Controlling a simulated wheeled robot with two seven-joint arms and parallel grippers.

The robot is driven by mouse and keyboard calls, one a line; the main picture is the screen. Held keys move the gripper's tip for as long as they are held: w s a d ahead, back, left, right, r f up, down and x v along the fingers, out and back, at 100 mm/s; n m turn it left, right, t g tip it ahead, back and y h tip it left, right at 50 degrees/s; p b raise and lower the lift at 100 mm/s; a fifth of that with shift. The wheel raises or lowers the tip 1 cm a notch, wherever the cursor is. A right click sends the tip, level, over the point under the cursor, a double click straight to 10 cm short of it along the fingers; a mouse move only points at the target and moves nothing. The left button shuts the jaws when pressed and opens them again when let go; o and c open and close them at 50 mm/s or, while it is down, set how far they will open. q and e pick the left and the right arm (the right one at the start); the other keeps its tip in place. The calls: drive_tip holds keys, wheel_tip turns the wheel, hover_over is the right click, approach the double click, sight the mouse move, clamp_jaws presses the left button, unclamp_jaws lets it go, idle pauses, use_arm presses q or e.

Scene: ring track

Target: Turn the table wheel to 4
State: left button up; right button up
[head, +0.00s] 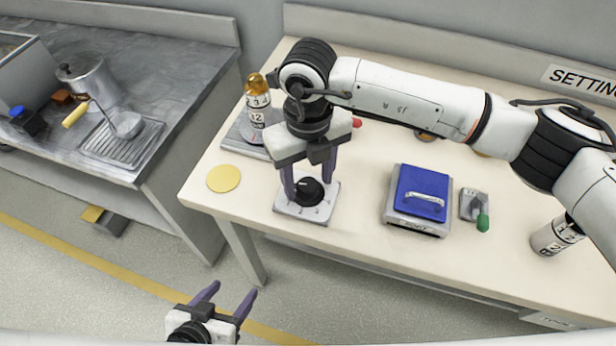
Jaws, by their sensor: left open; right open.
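The table wheel (311,194) is a black round knob on a light square plate (292,210) near the front edge of the cream table. The numbers around it are too small to read, so I cannot tell its setting. My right gripper (308,184) points down over the wheel from behind, open, with one purple finger on each side of the knob. I cannot tell whether the fingers touch it. My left gripper (228,296) is open and empty, low in front of the table over the floor.
A blue-lidded box (421,191) and a small green-tipped lever switch (474,206) stand right of the wheel. A yellow disc (223,178) lies left of it. A gold-topped numbered cylinder (257,104) stands behind left; another numbered cylinder (553,237) is far right.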

drive_tip(key=shift+f, duration=0.5)
drive_tip(key=shift+c, duration=0.4)
